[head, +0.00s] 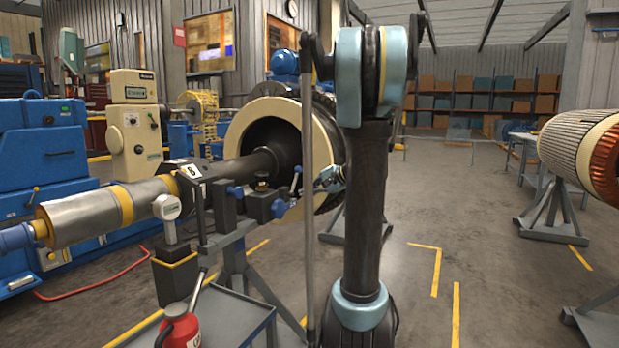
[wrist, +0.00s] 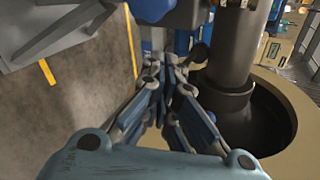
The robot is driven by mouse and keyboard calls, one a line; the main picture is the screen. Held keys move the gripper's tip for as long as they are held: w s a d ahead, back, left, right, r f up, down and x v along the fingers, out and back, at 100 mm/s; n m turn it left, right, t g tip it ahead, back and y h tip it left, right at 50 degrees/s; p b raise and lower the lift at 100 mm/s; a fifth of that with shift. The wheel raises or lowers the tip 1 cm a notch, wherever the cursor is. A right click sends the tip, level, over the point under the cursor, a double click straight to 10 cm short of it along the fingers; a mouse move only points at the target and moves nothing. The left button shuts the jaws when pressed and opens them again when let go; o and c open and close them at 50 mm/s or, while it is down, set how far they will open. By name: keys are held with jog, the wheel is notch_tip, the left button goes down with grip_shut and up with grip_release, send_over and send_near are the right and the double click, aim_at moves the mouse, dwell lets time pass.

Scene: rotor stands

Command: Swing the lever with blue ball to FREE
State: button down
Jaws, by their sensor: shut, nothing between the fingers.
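A short upright lever with a blue ball (head: 297,169) stands on the dark clamp block of the rotor stand in the head view. My gripper (head: 322,184) is just to the right of this lever, at about the height of its upper half. I cannot tell whether they touch. In the wrist view my gripper (wrist: 174,72) has its fingers closed together with nothing held. Blue parts of the stand (wrist: 182,42) show just beyond the fingertips. The fingers hide part of the lever area there. No FREE marking is readable in either view.
A shaft (head: 245,165) runs into a large cream-rimmed ring housing (head: 318,125) behind the stand. Blue knobs (head: 235,191) sit beside the clamp. A dial gauge (head: 167,207) stands at left. A red bottle (head: 182,328) is on the tray below.

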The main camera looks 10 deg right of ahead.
aim_at(311, 173)
jog(key=w+d+r+m+t+y, duration=0.1)
jog(key=w+d+r+m+t, duration=0.2)
jog(key=w+d, duration=0.8)
jog(key=w+m+t, duration=0.1)
jog(key=w+m, duration=0.1)
jog(key=shift+w+r+t+y, duration=0.2)
jog(key=shift+w+t+y, duration=0.1)
jog(key=shift+w+y, duration=0.1)
jog(key=x, duration=1)
jog(key=shift+s, duration=0.1)
